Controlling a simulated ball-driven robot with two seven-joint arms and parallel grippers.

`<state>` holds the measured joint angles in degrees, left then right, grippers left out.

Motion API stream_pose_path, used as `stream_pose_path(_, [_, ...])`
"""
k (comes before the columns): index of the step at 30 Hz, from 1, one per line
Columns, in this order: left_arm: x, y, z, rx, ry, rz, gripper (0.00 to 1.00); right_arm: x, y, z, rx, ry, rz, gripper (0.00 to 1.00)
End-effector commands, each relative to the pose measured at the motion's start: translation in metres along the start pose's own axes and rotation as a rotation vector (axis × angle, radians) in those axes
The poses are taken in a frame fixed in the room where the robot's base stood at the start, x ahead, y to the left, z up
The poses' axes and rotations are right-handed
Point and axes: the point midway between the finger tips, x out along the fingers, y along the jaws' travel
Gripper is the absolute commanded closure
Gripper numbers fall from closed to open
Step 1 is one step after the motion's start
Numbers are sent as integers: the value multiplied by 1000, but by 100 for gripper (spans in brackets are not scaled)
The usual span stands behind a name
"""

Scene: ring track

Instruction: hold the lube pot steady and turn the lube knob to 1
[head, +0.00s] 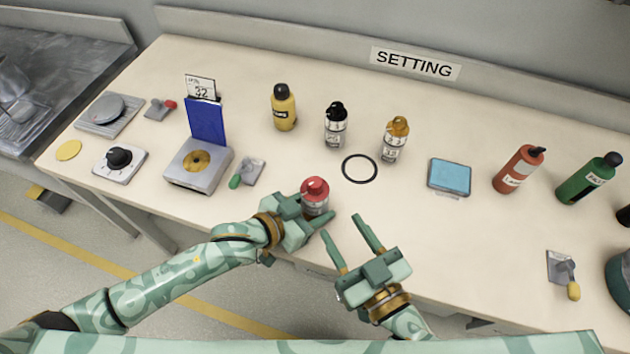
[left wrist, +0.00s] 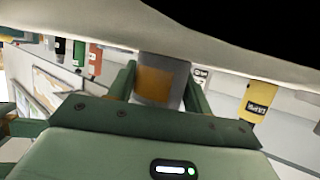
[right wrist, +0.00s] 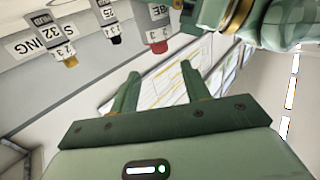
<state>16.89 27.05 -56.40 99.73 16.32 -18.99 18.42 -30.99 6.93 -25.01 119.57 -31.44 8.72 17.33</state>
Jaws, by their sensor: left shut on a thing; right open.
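The lube pot (head: 316,204) is a small grey pot with a red knob (head: 314,187) on top. It stands upright near the front edge of the bench. My left gripper (head: 313,212) is shut on its body, and its fingers hide part of the pot. In the left wrist view the grey body with an orange-brown patch (left wrist: 160,82) sits between the fingers. In the right wrist view the red knob (right wrist: 158,47) and part of the label show. The knob's setting cannot be read. My right gripper (head: 350,232) is open and empty, just right of the pot and apart from it.
A black ring (head: 360,169) lies behind the pot. Pots with black (head: 336,126) and orange (head: 395,139) tops stand further back, near a yellow bottle (head: 284,107). A small green-handled lever (head: 245,174) is left of the pot. A blue pad (head: 449,176) is to the right. Bench between is clear.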

Motion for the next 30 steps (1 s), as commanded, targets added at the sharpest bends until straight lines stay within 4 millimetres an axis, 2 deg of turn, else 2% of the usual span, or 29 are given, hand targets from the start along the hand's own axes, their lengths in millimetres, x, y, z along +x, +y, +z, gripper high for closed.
stream_pose_path(5, [0, 0, -1, 0, 1, 0, 77, 23, 1, 0, -3, -6, 7, 53])
stream_pose_path(12, [0, 0, -1, 0, 2, 0, 77, 77, 1, 1, -3, -6, 5, 53])
stream_pose_path(18, [0, 0, -1, 0, 1, 0, 77, 107, 1, 2, -2, -8, 5, 53])
stream_pose_path(23, [0, 0, -1, 0, 1, 0, 77, 116, 1, 2, -2, -9, 5, 53])
stream_pose_path(30, [0, 0, -1, 0, 1, 0, 77, 116, 1, 2, -1, -9, 4, 53])
